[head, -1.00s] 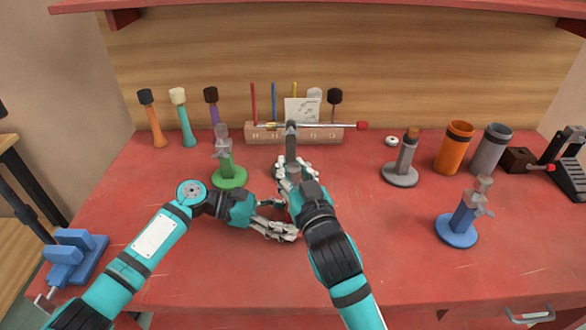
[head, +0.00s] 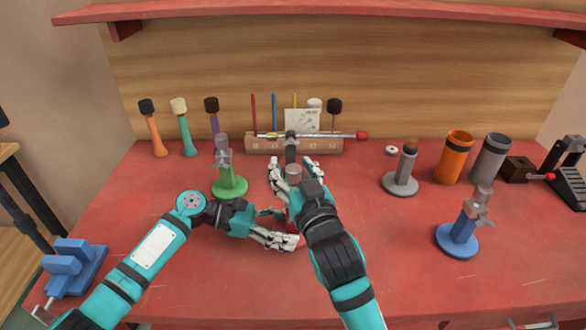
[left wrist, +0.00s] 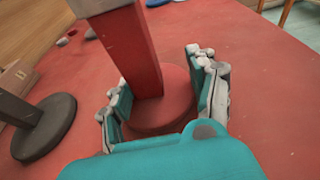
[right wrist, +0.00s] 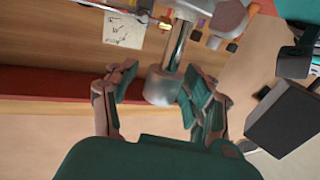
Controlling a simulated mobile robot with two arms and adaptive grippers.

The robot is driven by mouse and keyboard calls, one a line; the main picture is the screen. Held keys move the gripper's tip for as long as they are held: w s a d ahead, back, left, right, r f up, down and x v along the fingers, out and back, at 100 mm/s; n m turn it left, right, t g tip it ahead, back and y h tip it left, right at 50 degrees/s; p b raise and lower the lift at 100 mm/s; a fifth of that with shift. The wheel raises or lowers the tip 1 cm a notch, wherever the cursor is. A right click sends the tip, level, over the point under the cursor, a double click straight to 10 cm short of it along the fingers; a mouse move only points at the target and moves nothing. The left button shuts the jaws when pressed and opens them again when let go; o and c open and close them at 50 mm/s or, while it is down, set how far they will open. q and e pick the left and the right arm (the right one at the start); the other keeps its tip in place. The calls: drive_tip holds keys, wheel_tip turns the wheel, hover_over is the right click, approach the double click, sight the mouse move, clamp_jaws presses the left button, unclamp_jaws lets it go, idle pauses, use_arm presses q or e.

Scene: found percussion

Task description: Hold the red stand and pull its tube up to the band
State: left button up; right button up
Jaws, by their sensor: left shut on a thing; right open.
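The red stand has a red post (left wrist: 140,55) on a round red base (left wrist: 160,118) in the left wrist view. In the head view my arms hide most of it; a bit of red shows by the left fingers. My right gripper (head: 295,170) is open, one finger on each side of the collar. I cannot make out a band on the tube.
A green stand (head: 228,182) is to the left. A grey stand (head: 401,183) and a blue stand (head: 458,240) are to the right. A wooden rack (head: 250,145) with a red-ended rod (head: 345,135) stands behind.

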use_arm(q)
drive_tip(key=shift+s, duration=0.1)
use_arm(e)
drive_tip(key=v, duration=1.2)
use_arm(q)
drive_tip(key=o, duration=0.9)
